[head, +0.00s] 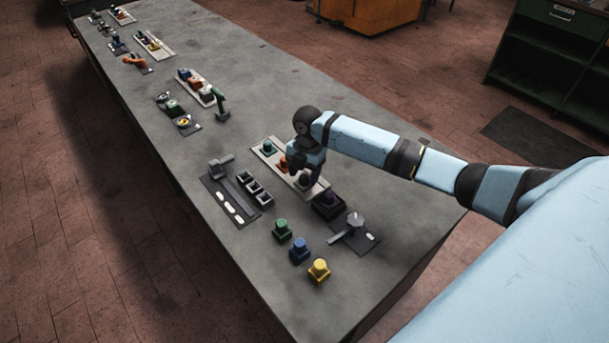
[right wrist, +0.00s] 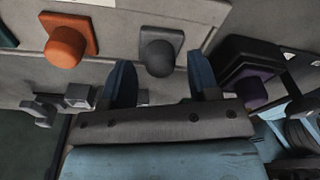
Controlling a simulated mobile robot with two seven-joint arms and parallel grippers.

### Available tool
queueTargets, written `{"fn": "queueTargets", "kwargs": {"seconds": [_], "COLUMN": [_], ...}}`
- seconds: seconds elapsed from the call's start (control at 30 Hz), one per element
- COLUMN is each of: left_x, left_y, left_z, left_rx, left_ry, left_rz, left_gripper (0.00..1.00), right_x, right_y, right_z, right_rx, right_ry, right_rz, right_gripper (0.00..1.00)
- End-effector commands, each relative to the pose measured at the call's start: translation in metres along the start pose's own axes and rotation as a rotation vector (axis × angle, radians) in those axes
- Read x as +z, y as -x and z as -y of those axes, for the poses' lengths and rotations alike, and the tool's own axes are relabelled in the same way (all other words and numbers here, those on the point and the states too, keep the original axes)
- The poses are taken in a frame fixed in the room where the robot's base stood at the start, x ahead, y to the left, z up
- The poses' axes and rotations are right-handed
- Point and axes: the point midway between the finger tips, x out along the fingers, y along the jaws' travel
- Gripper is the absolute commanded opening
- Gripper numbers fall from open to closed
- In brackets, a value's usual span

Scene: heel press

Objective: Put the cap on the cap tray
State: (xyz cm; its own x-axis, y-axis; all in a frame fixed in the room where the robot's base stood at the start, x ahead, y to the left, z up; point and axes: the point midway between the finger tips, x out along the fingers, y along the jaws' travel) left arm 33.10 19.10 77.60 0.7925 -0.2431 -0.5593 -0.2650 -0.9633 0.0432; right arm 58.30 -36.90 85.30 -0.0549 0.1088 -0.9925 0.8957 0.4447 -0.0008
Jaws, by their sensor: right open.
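The pale cap tray (head: 266,158) lies on the grey bench and holds a teal cap (head: 269,146), an orange cap (head: 282,163) and a dark grey cap (head: 305,181) in a row. In the right wrist view the grey cap (right wrist: 158,54) and the orange cap (right wrist: 65,48) each show a square base and a round knob. My right gripper (right wrist: 162,86) is open and empty, with the grey cap's knob just beyond the gap between its blue fingers. In the head view the gripper partly hides the tray's middle. My left gripper is not in view.
A dark box (head: 322,210) with a purple cap (head: 330,199) stands beside the tray's near end. Green (head: 282,231), blue (head: 299,250) and yellow (head: 319,270) caps stand nearer. A lever fixture (head: 355,232) is at the right, and dark open bins (head: 255,189) are at the left.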

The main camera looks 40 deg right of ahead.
Motion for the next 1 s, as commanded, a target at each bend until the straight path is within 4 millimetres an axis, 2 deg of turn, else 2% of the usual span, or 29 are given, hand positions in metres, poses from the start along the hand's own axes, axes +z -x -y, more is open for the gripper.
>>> {"fn": "queueTargets", "kwargs": {"seconds": [0.3,0.5,0.7,1.0], "left_x": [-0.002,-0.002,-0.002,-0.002], "left_y": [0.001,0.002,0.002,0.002], "left_z": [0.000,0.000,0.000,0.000], "left_rx": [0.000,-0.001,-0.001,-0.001], "left_ry": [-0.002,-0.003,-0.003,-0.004], "left_rz": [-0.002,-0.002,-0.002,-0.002], "left_gripper": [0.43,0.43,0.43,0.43], "right_x": [0.001,0.001,0.001,0.000], "right_y": [0.070,0.100,0.109,0.109], "right_z": [-0.001,-0.001,0.000,0.000], "right_rx": [0.004,0.001,0.000,0.000], "right_ry": [0.000,0.001,-0.001,0.000], "right_rz": [0.003,0.002,0.001,0.001], "right_gripper": [0.55,0.55,0.55,0.55]}}
